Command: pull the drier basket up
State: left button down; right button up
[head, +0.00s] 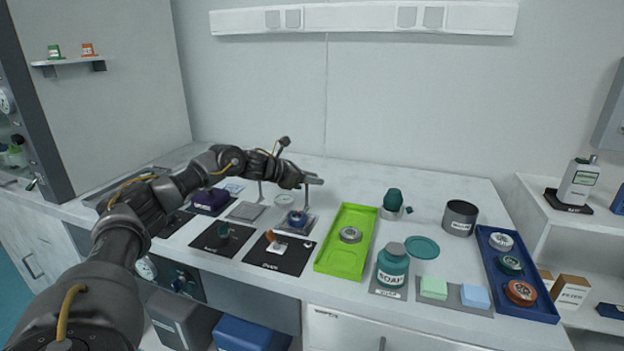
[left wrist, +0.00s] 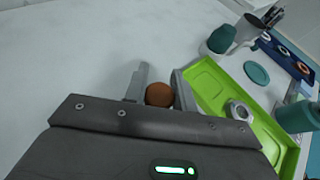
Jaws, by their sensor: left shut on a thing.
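The knob looks like the top of the drier basket's handle. A thin upright grey rod (head: 307,197) shows just under the gripper in the head view. The basket itself is hidden or too small to make out, so I cannot tell how high it sits. My right gripper is in neither view.
A lime green tray (head: 324,262) with a metal ring-shaped piece stands to the right of the stand. Black mats (head: 272,262) lie in front. A teal soap bottle (head: 392,270), a dark pot (head: 460,217) and a blue tray (head: 541,313) are further right. The back of the table is clear.

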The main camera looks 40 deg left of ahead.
pick_arm(q)
jog(key=shift+a+r, duration=0.1)
jog(key=shift+r, duration=0.3)
jog(key=c, duration=1.3)
grip_release()
jog(key=shift+o, duration=0.8)
jog(key=shift+f, duration=0.1)
jog(key=shift+s+a, duration=0.1)
jog(key=shift+s, duration=0.15)
jog(key=b+v, duration=0.1)
jog(key=v, duration=0.9)
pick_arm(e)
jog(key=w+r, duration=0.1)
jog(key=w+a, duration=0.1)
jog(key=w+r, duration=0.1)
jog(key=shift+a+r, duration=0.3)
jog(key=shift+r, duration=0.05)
pick_arm(q)
jog(key=shift+s, duration=0.1)
